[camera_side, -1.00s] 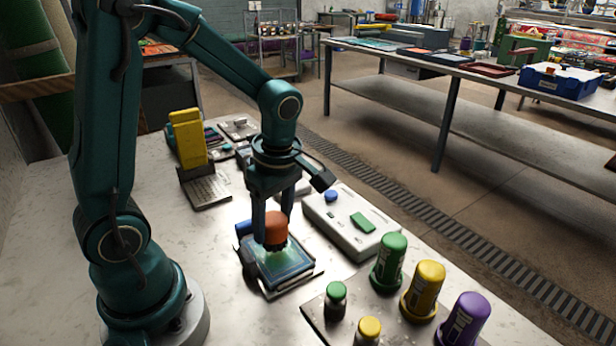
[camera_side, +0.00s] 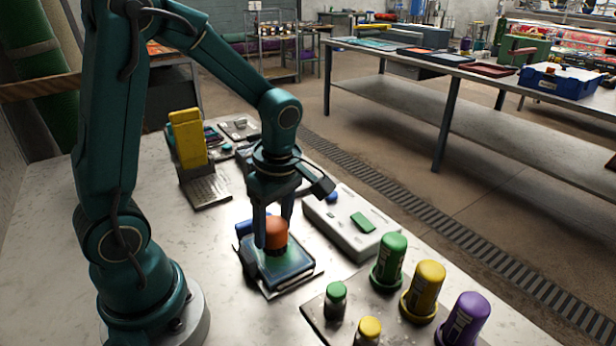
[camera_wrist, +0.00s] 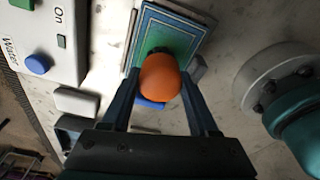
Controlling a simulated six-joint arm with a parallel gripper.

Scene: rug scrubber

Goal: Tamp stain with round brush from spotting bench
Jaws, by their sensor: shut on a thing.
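The round brush has an orange knob (camera_side: 276,231) and dark bristles beneath it. My gripper (camera_side: 273,229) is shut on the knob, one finger on each side. The brush stands upright over the blue-green rug swatch (camera_side: 292,266) on a small dark holder at the bench's middle. The bristles look to be at or touching the swatch; the exact contact is hard to tell. In the wrist view the orange knob (camera_wrist: 160,77) sits between the fingertips (camera_wrist: 159,78), over one end of the swatch (camera_wrist: 172,30). The knob and my fingers hide any stain beneath.
A pale control box (camera_side: 352,222) with blue and green buttons stands behind and right of the swatch. A yellow piece (camera_side: 188,139) stands at the back left.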

